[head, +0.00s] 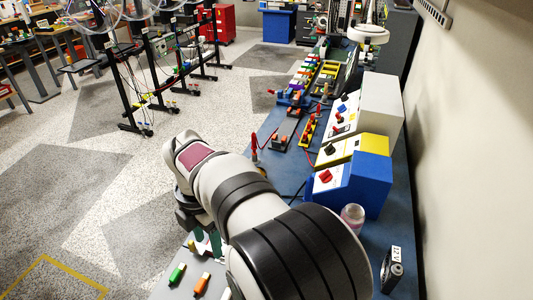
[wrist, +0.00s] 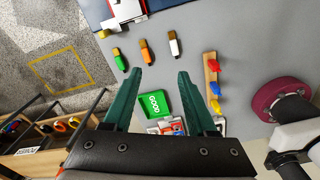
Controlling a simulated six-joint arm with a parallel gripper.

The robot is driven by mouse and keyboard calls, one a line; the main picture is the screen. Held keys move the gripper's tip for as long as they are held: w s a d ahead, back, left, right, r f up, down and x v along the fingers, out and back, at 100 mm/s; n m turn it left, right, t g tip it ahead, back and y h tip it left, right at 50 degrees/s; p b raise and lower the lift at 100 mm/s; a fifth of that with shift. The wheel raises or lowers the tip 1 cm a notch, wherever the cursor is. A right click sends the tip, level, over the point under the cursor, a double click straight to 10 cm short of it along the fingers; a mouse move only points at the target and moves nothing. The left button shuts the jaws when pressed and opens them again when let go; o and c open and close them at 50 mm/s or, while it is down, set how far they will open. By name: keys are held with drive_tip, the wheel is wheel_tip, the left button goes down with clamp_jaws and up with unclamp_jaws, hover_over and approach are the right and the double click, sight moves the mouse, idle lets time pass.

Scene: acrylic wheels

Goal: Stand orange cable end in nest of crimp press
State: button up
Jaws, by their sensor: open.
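The orange cable end (wrist: 146,51) lies on the grey table top in the wrist view, between a green cable end (wrist: 119,60) and a white one (wrist: 174,43). In the head view it shows at the bottom (head: 202,284), beside the green one. My gripper (wrist: 160,73) is open and empty, its two dark green fingers wide apart. The orange cable end appears just beyond the fingertips in the picture; the height gap is unclear. A red, white and dark device (wrist: 125,12) is cut off at the top edge; I cannot tell if it is the crimp press. No nest is clearly visible.
A green tray marked GOOD (wrist: 155,103) shows between the fingers. A wooden strip with coloured pieces (wrist: 212,85) lies to the right, near a maroon round object (wrist: 278,98). A blue bench (head: 275,160) with boxes stands beyond my arm. Bare table lies around the cable ends.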

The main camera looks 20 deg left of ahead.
sight(201, 282)
drive_tip(key=s+a+f+n, duration=0.2)
drive_tip(key=a+f+n, duration=0.1)
drive_tip(key=a+n, duration=0.15)
wheel_tip(201, 282, down, 15)
drive_tip(key=shift+w+f, duration=0.1)
clamp_jaws()
